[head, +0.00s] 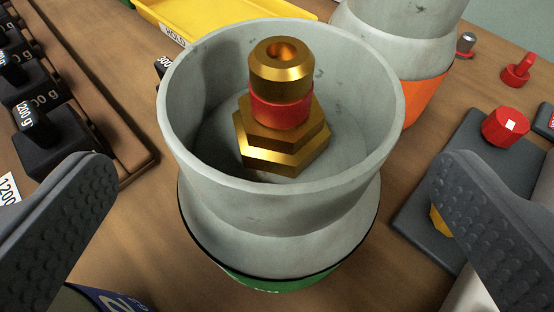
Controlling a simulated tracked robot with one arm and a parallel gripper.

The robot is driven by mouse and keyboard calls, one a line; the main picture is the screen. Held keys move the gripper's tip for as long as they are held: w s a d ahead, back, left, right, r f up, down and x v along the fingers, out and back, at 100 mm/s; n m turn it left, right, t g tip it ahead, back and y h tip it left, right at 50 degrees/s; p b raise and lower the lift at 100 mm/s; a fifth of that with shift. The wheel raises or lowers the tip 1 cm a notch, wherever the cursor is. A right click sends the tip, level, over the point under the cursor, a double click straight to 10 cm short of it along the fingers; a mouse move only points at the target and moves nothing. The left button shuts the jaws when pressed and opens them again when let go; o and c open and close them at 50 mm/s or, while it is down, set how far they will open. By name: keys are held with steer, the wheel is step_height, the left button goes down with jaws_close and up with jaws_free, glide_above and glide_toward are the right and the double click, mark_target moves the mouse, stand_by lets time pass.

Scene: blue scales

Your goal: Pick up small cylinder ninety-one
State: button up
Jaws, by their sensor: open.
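My gripper (275,172) is open, with one dark ridged finger at the left and one at the right of the picture. Between them stands a grey round cup-like vessel (282,212), upright, with a wide rim and a green band (285,281) low down. The fingers appear apart from its walls. Inside it is a brass fitting (284,150) with a hexagonal base, a red ring and a hollow round top. No number ninety-one is readable, so I cannot tell which thing bears it. The writing on the green band is mostly cut off.
Black weights (55,140) stand in a wooden tray at the left. A yellow tray (235,8) lies behind. Another grey vessel (395,45) with an orange band stands close behind right. A dark plate (470,140), a red cylinder (503,127) and small parts lie at the right.

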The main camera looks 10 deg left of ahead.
mark_target(286, 109)
steer(key=shift+w+a+f+b, duration=0.1)
steer(key=shift+w+f+b, duration=0.05)
steer(key=shift+w, duration=0.75)
steer(key=shift+w+a+f+b, duration=0.1)
steer(key=shift+w+a, duration=0.05)
steer(key=shift+w, duration=0.8)
steer(key=shift+w+a+f+b, duration=0.1)
steer(key=shift+w+f+b, duration=0.05)
steer(key=shift+w, duration=0.75)
steer(key=c, duration=2.1)
steer(key=shift+r, duration=0.15)
